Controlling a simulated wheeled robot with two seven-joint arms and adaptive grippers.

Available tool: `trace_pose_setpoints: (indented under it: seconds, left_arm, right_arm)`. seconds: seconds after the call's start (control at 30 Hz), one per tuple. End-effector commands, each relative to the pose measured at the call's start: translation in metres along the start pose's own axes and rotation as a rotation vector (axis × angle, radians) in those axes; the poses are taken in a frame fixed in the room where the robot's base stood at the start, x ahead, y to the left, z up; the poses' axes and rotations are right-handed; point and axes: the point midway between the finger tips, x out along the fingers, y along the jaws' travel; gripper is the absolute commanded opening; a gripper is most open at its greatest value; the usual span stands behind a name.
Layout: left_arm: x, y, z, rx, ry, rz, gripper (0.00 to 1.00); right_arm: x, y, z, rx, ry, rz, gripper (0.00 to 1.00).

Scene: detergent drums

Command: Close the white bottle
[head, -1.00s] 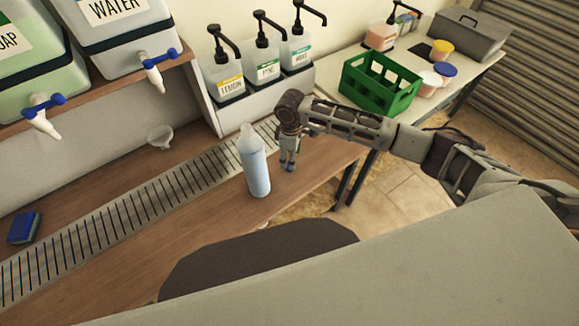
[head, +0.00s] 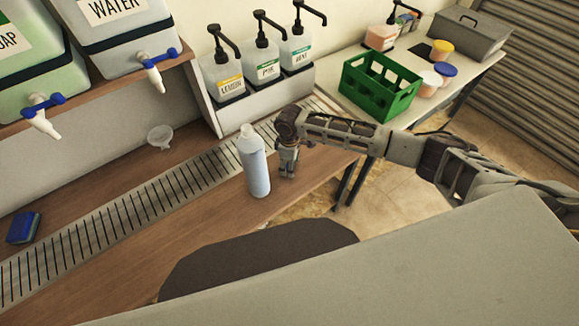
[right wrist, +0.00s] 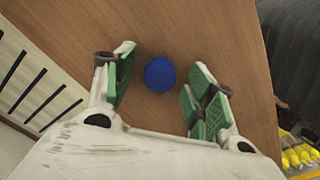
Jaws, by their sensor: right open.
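The white bottle (head: 254,165), pale bluish with a narrow neck, stands upright on the wooden counter near its front edge. No blue cap shows on its neck. A round blue cap (right wrist: 159,74) lies on the wood in the right wrist view. My right gripper (head: 287,176) points down just right of the bottle, apart from it. In the right wrist view its green-padded fingers (right wrist: 162,90) are open, one on each side of the cap, with gaps to it. In the head view the gripper hides the cap. My left gripper is not in view.
A slatted drain grate (head: 150,203) runs along the counter behind the bottle. Pump dispensers (head: 268,70) stand behind it. A funnel (head: 160,136) and a blue sponge (head: 23,228) lie to the left. A green crate (head: 379,86) is on the side table.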

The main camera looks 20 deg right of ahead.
Motion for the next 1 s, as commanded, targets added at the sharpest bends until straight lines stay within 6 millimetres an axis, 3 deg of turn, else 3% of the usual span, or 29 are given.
trace_pose_setpoints:
  seconds: [0.17,0.43,1.0]
  left_arm:
    - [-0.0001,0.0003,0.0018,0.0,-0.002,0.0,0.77]
    - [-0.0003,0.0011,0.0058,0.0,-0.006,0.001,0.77]
    - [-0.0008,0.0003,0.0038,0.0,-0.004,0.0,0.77]
  right_arm:
    - [-0.0002,-0.0001,-0.0001,0.0,0.0,0.0,0.54]
    - [-0.0003,0.0,-0.0001,0.0,0.0,0.0,0.22]
    - [-0.0093,0.0003,-0.0006,0.0,0.003,0.0,0.21]
